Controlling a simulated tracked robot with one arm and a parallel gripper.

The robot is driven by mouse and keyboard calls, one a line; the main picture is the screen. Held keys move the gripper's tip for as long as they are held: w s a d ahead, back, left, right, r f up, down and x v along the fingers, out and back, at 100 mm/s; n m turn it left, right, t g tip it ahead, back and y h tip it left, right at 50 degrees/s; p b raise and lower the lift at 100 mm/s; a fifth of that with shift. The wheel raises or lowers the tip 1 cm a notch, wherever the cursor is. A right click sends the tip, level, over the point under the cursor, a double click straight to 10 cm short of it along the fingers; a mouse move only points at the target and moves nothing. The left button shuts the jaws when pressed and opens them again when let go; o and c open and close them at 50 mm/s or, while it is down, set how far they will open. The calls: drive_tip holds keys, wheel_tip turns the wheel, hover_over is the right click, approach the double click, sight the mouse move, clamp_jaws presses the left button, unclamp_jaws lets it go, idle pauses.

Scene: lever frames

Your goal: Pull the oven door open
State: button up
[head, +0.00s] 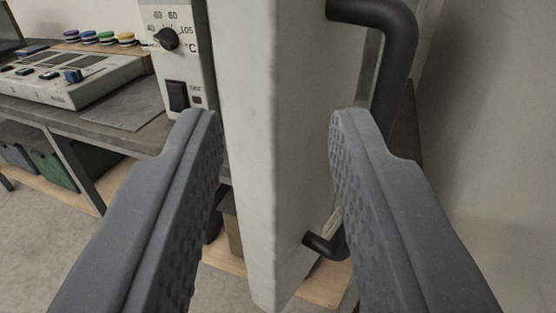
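The oven door (270,130) is a thick pale slab seen nearly edge-on in the middle of the head view. It appears to stand out from the oven, whose pale control panel (180,60) with a black dial shows at upper left. The black bar handle (396,45) is on the door's right-hand face; its lower end (325,246) also shows. My gripper (275,115) is open, its left finger in the picture left of the door's edge and its right finger in front of the handle's middle, hiding it. Contact with the door or handle cannot be told.
A plain wall (490,110) is close on the right. Floor is open at lower left.

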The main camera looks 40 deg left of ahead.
drive_tip(key=shift+s+a+r, duration=0.15)
drive_tip(key=shift+s, duration=1.15)
drive_tip(key=shift+s+a+r, duration=0.1)
drive_tip(key=shift+s, duration=1.2)
